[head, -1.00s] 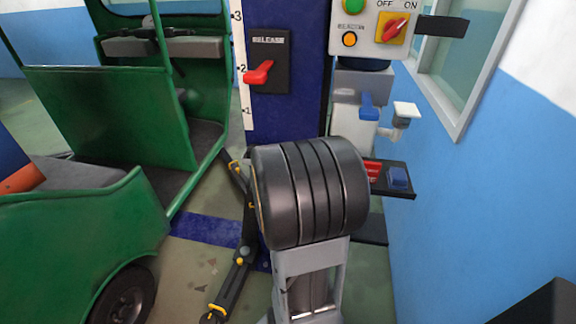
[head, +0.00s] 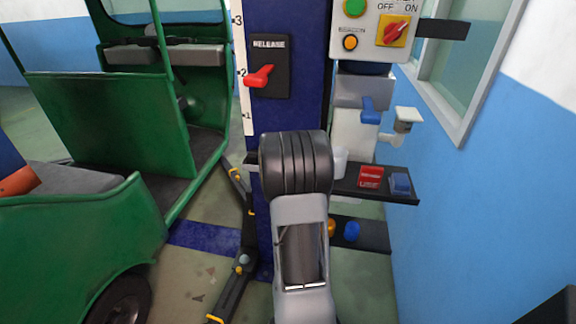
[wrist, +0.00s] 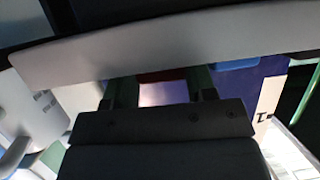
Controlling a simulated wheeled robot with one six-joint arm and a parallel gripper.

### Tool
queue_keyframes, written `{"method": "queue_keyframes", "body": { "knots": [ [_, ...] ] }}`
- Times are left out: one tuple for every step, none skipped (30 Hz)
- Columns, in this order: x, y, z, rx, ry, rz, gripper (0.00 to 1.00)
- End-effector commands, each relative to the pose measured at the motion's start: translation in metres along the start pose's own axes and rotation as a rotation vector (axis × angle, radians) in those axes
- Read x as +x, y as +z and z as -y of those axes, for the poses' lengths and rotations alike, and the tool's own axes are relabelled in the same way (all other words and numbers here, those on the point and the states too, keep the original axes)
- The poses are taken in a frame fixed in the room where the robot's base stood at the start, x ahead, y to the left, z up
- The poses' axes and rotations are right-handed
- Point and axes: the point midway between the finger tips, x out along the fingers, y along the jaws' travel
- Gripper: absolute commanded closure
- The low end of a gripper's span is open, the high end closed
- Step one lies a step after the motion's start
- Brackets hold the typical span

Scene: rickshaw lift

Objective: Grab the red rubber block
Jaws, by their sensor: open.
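The red rubber block (head: 371,177) lies on the upper dark shelf in the head view, between a white cup (head: 340,161) on its left and a blue block (head: 400,183) on its right. In the wrist view my gripper (wrist: 162,91) is open. A bright gap lies between its two green-edged fingers. A thin red strip shows near the fingers, partly covered by a pale bar; I cannot tell for sure that it is the block. In the head view my arm hides the gripper, with the arm's dark joint left of the shelf.
A lower shelf (head: 372,238) holds an orange and a blue item. A white tap (head: 402,125) is above the upper shelf. The blue post with a red release lever (head: 259,76) stands behind my arm. A green rickshaw (head: 110,125) fills the left; a blue wall is right.

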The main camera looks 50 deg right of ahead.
Motion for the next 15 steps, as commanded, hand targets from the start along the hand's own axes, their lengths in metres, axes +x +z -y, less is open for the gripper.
{"method": "queue_keyframes", "body": {
  "knots": [
    [0.007,0.001,0.000,0.000,0.000,0.000,0.49],
    [0.010,0.001,0.000,0.000,0.000,0.000,0.49],
    [0.013,0.001,0.000,0.000,0.000,0.000,0.49],
    [0.015,0.000,0.000,0.000,0.000,-0.001,0.49],
    [0.016,0.000,0.000,0.000,0.000,-0.001,0.49],
    [0.018,0.000,0.000,0.000,0.000,0.000,0.49],
    [0.018,0.000,0.000,0.000,0.000,0.000,0.49],
    [0.019,0.000,0.000,0.000,0.000,0.000,0.49],
    [0.019,0.000,0.000,0.000,0.000,-0.001,0.49],
    [0.019,0.000,0.000,0.000,-0.001,-0.001,0.49],
    [0.019,0.000,0.000,0.000,0.000,-0.001,0.49],
    [0.019,0.000,0.000,0.000,0.000,-0.001,0.49],
    [0.019,0.000,0.000,0.000,0.000,-0.001,0.49],
    [0.019,0.000,0.000,0.000,0.000,-0.001,0.50],
    [0.019,0.000,0.000,0.000,0.000,-0.001,0.54]
  ]
}}
